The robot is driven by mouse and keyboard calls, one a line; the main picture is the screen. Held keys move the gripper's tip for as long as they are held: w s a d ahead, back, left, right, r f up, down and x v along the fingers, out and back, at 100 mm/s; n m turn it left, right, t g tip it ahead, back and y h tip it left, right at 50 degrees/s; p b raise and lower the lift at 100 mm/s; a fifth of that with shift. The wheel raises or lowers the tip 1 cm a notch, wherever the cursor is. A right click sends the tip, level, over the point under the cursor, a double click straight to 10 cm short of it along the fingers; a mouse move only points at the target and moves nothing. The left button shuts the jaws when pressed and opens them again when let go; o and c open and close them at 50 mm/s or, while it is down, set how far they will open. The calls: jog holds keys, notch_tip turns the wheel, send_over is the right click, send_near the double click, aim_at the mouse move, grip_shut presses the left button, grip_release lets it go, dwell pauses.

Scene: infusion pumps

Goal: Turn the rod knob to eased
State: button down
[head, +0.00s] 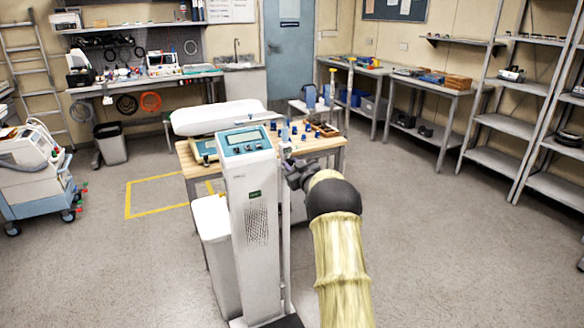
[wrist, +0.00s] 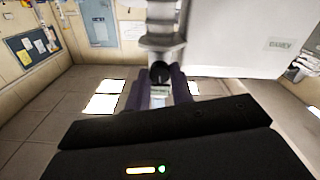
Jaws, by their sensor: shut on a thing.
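A tall white pump column (head: 257,210) with a blue-framed display panel (head: 246,140) stands in the middle of the head view. A thin upright rod (head: 286,240) runs along its right side. My gripper (head: 291,176) reaches this side from the right, at upper-rod height. In the wrist view, the dark fingers of my gripper (wrist: 160,84) are shut on a small black knob (wrist: 159,72). The knob sits below a grey metal cylinder (wrist: 161,30), beside the white housing (wrist: 255,40). The fingers hide the knob's sides, and I cannot read its turn position.
A wooden table (head: 325,142) with small blue-capped items stands just behind the column. A white cart (head: 35,165) is at the left. Metal shelves (head: 500,125) stand at the right. The floor on the right is clear.

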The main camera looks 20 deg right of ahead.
jog(key=shift+f, duration=0.2)
jog(key=n+b, duration=0.3)
jog(key=shift+f+n+b, duration=0.15)
jog(key=shift+n+b, duration=0.2)
jog(key=shift+n, duration=0.05)
jog(key=shift+a+n+b, duration=0.1)
jog(key=shift+n+b, duration=5.4)
jog(key=shift+n, duration=1.3)
jog(key=c, duration=1.2)
grip_release()
jog(key=shift+r, duration=0.2)
